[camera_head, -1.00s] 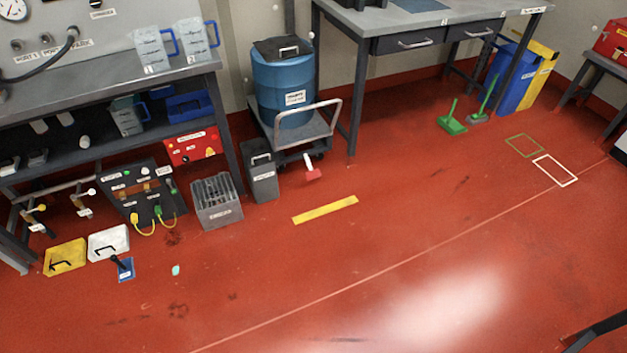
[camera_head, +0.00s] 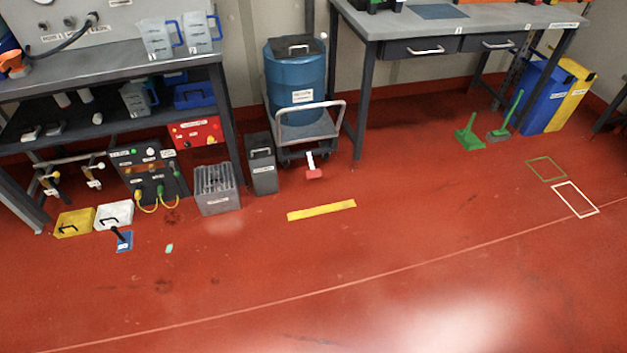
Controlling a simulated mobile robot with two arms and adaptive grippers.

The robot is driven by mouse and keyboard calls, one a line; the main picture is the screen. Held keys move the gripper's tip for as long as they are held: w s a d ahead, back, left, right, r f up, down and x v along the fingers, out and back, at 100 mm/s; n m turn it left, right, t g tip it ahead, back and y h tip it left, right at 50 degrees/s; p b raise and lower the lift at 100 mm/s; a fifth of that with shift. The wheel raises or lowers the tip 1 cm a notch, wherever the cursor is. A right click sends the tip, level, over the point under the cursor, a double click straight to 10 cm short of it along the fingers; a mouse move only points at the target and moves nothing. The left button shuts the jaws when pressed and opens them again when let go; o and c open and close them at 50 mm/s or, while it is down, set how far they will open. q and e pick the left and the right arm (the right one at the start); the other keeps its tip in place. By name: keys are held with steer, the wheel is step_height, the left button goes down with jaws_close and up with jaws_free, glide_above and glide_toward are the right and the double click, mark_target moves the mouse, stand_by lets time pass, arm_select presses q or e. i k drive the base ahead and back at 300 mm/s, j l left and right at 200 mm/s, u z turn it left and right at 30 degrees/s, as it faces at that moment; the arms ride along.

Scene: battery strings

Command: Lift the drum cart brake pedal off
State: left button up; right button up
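The drum cart (camera_head: 318,131) stands on the red floor between the two benches, with a blue drum (camera_head: 295,78) on its deck and a light push handle at its front right. The brake pedal (camera_head: 313,173) is a small red plate on a white arm. It sticks out low at the front of the cart, close to the floor. Whether it is pressed down or raised is too small to tell. Neither of my grippers shows in the head view.
A dark grey bin (camera_head: 262,166) and a ribbed grey container (camera_head: 216,190) stand left of the cart. A yellow floor strip (camera_head: 321,210) lies in front of it. A bench (camera_head: 440,22) stands to its right. The open floor in front is clear.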

mark_target(312, 172)
steer(key=i+j, duration=0.1)
steer(key=i, duration=0.5)
steer(key=i+j, duration=0.1)
steer(key=i, duration=0.5)
